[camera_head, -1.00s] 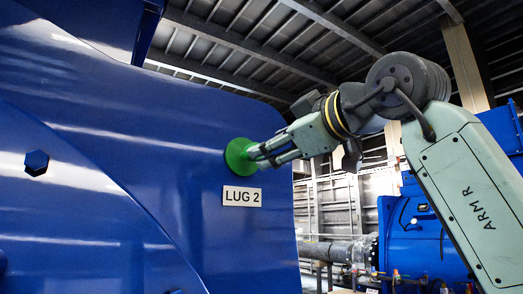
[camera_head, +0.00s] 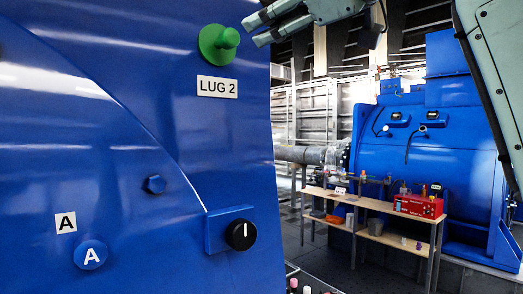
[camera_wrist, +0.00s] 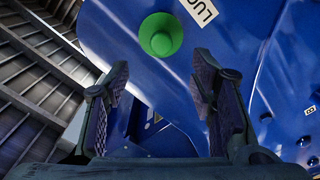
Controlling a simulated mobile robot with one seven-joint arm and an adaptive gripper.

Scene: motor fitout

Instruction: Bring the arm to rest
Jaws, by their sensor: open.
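My gripper (camera_head: 281,22) is at the top of the head view, to the right of the green lug (camera_head: 219,43) and apart from it. In the wrist view my gripper (camera_wrist: 163,105) is open, with two dark ridged fingers and nothing between them. The green lug (camera_wrist: 161,34) shows beyond the fingertips, on the blue motor housing. Most of my arm is cut off by the top and right edges of the head view.
The blue housing (camera_head: 110,130) fills the left, with a LUG 2 label (camera_head: 217,87), a black knob (camera_head: 241,235) and a blue button marked A (camera_head: 90,254). A workbench (camera_head: 372,205) bears a red box (camera_head: 418,206). Another blue machine (camera_head: 430,150) stands behind it.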

